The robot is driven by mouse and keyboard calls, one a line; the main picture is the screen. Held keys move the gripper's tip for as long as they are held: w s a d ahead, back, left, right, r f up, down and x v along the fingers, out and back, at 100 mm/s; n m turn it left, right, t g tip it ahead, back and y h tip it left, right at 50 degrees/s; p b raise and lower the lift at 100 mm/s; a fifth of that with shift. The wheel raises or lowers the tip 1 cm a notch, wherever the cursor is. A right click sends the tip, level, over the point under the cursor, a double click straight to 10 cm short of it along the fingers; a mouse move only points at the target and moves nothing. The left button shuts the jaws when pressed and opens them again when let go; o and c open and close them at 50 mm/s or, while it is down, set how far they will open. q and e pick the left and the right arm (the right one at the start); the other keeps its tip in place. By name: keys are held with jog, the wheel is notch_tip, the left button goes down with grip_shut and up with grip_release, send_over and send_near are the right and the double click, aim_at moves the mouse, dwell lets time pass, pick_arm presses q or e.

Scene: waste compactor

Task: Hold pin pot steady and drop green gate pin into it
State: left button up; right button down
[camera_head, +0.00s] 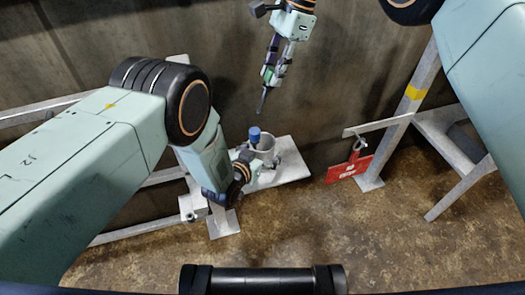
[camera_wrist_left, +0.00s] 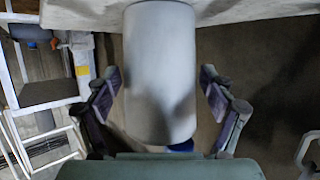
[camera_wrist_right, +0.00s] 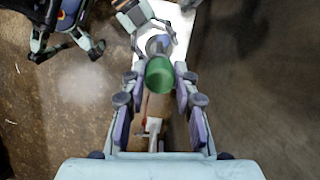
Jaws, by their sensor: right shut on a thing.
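The pin pot (camera_head: 265,147) is a grey cylinder on a pale ledge, with a blue-topped thing (camera_head: 254,134) showing at its rim. In the left wrist view the pot (camera_wrist_left: 160,70) stands between the fingers of my left gripper (camera_wrist_left: 160,95), with gaps on both sides. The left gripper (camera_head: 247,168) is open around it. My right gripper (camera_head: 272,75) is shut on the green gate pin (camera_head: 266,73), whose dark shank points down, above the pot and apart from it. The pin's green end (camera_wrist_right: 158,75) shows between the right fingers in the right wrist view.
The pale ledge (camera_head: 290,172) carries the pot against a grey wall. A red tag (camera_head: 348,168) hangs from a metal bracket at right. Metal rails stand at left, and a braced post with yellow tape (camera_head: 415,91) at right.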

pick_arm(q)
jog(key=c, duration=0.9)
jog(key=shift+c, duration=0.2)
pick_arm(e)
jog(key=shift+d+f, duration=0.1)
jog(key=shift+d, duration=0.2)
jog(key=s+d+f, duration=0.2)
jog(key=d+f, duration=0.2)
jog(key=d, duration=0.1)
jog(key=a+f+m+t, duration=0.3)
jog(key=a+f+m, duration=0.1)
jog(key=f+m, duration=0.5)
jog(key=shift+x, duration=1.25)
jog(key=shift+s+d, duration=0.15)
jog(key=shift+d, duration=0.05)
jog(key=c, duration=1)
grip_release()
jog(key=shift+o, duration=0.2)
